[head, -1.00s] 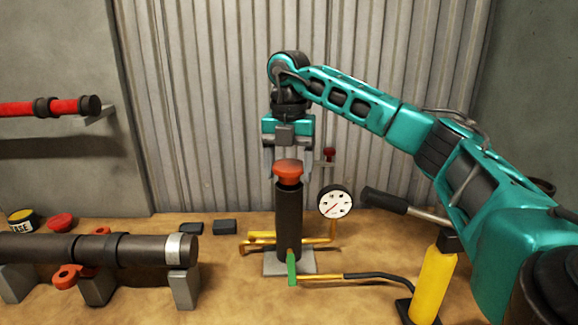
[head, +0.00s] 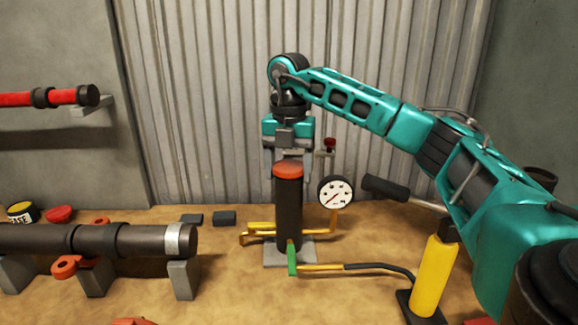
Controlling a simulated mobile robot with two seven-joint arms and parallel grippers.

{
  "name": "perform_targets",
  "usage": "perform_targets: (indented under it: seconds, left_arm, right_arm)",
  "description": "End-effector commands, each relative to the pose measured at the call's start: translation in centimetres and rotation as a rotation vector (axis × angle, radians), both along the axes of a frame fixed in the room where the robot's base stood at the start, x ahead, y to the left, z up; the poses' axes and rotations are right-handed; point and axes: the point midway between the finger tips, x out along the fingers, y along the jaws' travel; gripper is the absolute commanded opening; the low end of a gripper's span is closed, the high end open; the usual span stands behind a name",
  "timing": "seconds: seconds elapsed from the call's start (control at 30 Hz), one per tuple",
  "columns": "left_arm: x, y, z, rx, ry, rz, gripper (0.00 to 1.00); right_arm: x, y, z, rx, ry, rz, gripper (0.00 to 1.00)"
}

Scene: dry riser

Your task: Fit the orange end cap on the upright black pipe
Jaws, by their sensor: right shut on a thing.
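The black pipe (head: 289,215) stands upright on a grey base plate (head: 304,254) in the middle of the head view. The orange end cap (head: 288,171) is at the pipe's top, level, with its rim close down on the pipe and no clear gap showing. My right gripper (head: 288,168) comes from above with its fingers on both sides of the cap, shut on it. How deep the cap sits inside the pipe is hidden. My left gripper is not in view.
A white-faced gauge (head: 336,193) stands close right of the pipe. A yellow cylinder (head: 433,276) with a hose and a black-gripped lever (head: 386,187) is farther right. A horizontal dark pipe (head: 150,240) lies on grey blocks at left. A corrugated wall (head: 200,110) stands behind.

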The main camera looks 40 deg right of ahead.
Motion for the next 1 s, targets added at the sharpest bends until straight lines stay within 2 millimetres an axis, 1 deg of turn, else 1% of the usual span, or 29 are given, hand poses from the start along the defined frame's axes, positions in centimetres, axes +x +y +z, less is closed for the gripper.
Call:
perform_targets:
  seconds: [0.33, 0.37, 0.63, 0.67, 0.87, 1.0]
  left_arm:
    - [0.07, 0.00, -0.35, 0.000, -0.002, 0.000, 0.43]
    - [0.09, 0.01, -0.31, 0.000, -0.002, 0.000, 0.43]
    - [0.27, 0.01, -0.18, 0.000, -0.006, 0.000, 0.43]
    - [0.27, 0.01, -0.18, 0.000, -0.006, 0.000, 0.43]
    - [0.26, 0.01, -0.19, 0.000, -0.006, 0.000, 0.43]
    - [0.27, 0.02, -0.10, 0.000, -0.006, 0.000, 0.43]
  right_arm:
    - [-0.03, -0.02, -0.91, 0.000, 0.000, 0.000, 0.32]
    - [-0.01, -0.02, -0.85, 0.000, 0.000, 0.000, 0.73]
    - [-0.01, -0.02, -0.83, 0.000, 0.000, 0.000, 0.98]
    - [-0.01, -0.02, -0.84, 0.000, 0.000, 0.000, 1.00]
    - [-0.03, -0.02, -0.87, -0.001, 0.001, 0.000, 1.00]
    - [0.05, 0.01, 0.05, 0.000, -0.002, 0.000, 1.00]
